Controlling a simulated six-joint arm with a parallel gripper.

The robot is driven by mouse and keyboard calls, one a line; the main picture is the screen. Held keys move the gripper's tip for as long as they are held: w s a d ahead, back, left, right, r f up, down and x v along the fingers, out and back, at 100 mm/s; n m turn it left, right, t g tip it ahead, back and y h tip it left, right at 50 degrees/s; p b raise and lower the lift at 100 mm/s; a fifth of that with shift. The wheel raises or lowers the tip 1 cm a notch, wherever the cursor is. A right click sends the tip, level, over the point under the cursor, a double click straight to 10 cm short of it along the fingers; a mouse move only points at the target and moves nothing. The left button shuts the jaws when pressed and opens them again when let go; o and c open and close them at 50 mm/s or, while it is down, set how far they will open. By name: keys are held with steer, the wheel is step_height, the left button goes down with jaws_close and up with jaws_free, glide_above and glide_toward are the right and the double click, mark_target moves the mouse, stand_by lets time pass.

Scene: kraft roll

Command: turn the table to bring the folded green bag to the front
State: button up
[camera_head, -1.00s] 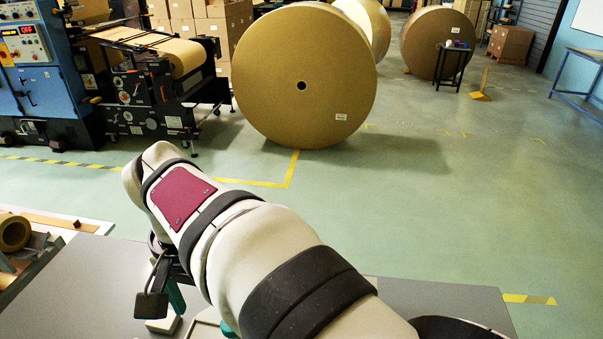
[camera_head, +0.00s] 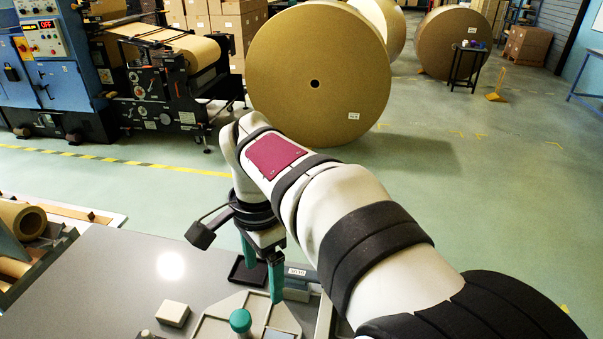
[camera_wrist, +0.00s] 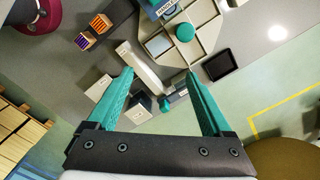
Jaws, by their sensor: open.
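The sectioned pale table (camera_head: 215,318) with a teal centre knob (camera_head: 240,320) lies at the bottom of the head view, partly cut off. In the wrist view the table (camera_wrist: 206,14) and its knob (camera_wrist: 185,32) show beyond the fingertips, with raised dividers between compartments. My gripper (camera_head: 263,281) has teal fingers pointing down by the far edge of the table. In the wrist view my gripper (camera_wrist: 160,72) is open, with its fingers wide apart and nothing clearly held between them. I cannot make out a folded green bag in either view.
A black tray (camera_wrist: 219,65) lies beside the table. A white block (camera_head: 172,313) stands on the grey bench (camera_head: 110,285). Small orange-and-purple boxes (camera_wrist: 100,22) and pale boxes (camera_wrist: 138,107) are near the fingers. The bench's left part is mostly clear.

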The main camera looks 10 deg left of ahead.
glide_toward(240, 318)
steer(key=shift+m, duration=0.3)
step_height(240, 318, down, 9)
steer(key=shift+s+a+r, duration=0.1)
steer(key=shift+s+r, duration=0.05)
jaws_close()
